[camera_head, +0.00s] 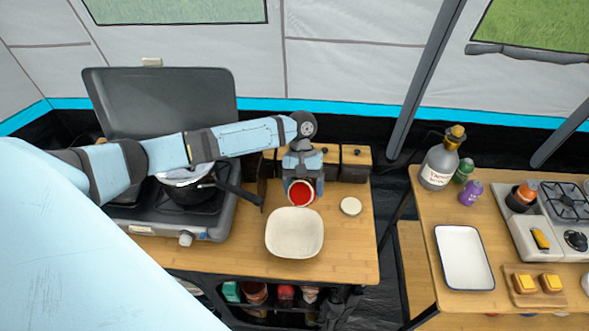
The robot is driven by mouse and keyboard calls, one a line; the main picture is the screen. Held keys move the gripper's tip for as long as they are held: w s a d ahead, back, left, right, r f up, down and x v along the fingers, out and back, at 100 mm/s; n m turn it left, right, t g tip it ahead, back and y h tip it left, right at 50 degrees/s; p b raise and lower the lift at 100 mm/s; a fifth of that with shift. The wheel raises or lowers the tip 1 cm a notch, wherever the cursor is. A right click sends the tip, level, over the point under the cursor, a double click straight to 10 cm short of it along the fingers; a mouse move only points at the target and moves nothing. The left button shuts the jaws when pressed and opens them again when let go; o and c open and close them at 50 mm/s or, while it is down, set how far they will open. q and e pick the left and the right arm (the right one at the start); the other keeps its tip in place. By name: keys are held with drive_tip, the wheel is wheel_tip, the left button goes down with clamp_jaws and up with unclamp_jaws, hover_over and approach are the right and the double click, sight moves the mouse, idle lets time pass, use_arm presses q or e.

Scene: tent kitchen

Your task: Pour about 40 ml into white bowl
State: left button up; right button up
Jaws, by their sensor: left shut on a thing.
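The white bowl (294,238) stands upright on the wooden table at the middle. My left gripper (303,182) is just behind the bowl, shut on a small round container (300,193). The container is tilted, its open mouth facing the bowl and me, and red contents show inside. Its rim is close to the bowl's far edge; I cannot tell whether they touch. No red shows in the bowl. The gripper hides much of the container's body. My right gripper is out of view.
A round pale lid (351,206) lies right of the bowl. A camping stove (218,215) with a dark pot (188,190) stands left, its handle reaching toward the bowl. Wooden boxes (354,163) stand behind. Another table at right holds a white tray (465,258) and bottles.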

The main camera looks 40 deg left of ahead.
use_arm(q)
drive_tip(key=shift+t, duration=0.4)
drive_tip(key=shift+s, duration=0.7)
drive_tip(key=shift+s+d+f+t, duration=0.15)
drive_tip(key=shift+s+f+t, duration=0.05)
drive_tip(key=shift+s+t, duration=0.35)
idle(0.6)
drive_tip(key=shift+s+f+t+y, duration=0.2)
drive_tip(key=shift+s+t+y, duration=0.05)
drive_tip(key=shift+s+y, duration=0.05)
idle(0.6)
drive_tip(key=shift+w+r, duration=0.1)
drive_tip(key=shift+r, duration=0.15)
drive_tip(key=shift+w+r+g, duration=0.1)
drive_tip(key=shift+r+g, duration=0.05)
drive_tip(key=shift+g, duration=0.85)
drive_tip(key=shift+w+g+h, duration=0.25)
drive_tip(key=shift+g+h, duration=0.15)
drive_tip(key=shift+g, duration=0.3)
drive_tip(key=shift+w+a, duration=0.2)
drive_tip(key=shift+s, duration=0.1)
